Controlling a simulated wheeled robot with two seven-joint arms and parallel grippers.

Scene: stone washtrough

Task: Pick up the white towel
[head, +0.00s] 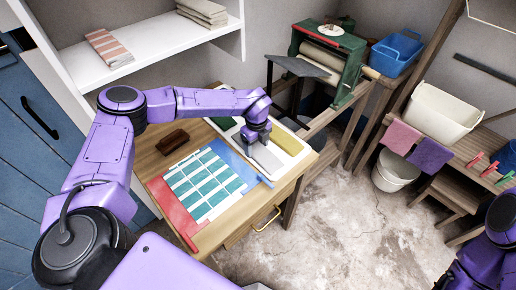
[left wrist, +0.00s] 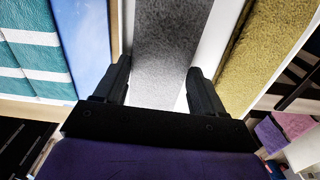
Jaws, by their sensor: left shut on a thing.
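My left gripper (head: 262,142) points down over the pale divided tray (head: 311,150) on the wooden table. It is shut on a long grey, speckled piece (left wrist: 168,60), which runs between the two fingers in the left wrist view; in the head view the grey piece (head: 268,160) shows below the fingers. I cannot tell whether it is lifted clear of the tray. No plainly white towel shows on the table. A folded off-white cloth stack (head: 203,12) lies on the shelf, away from the gripper. My right arm shows at the lower right, its gripper out of sight.
A yellow piece (head: 286,138) lies beside the grey one. A teal-and-white checked panel (head: 207,184) with red and blue borders and a brown block (head: 172,142) lie to the left. A striped cloth (head: 108,47) lies on the white shelf. A green roller machine (head: 328,58) stands behind.

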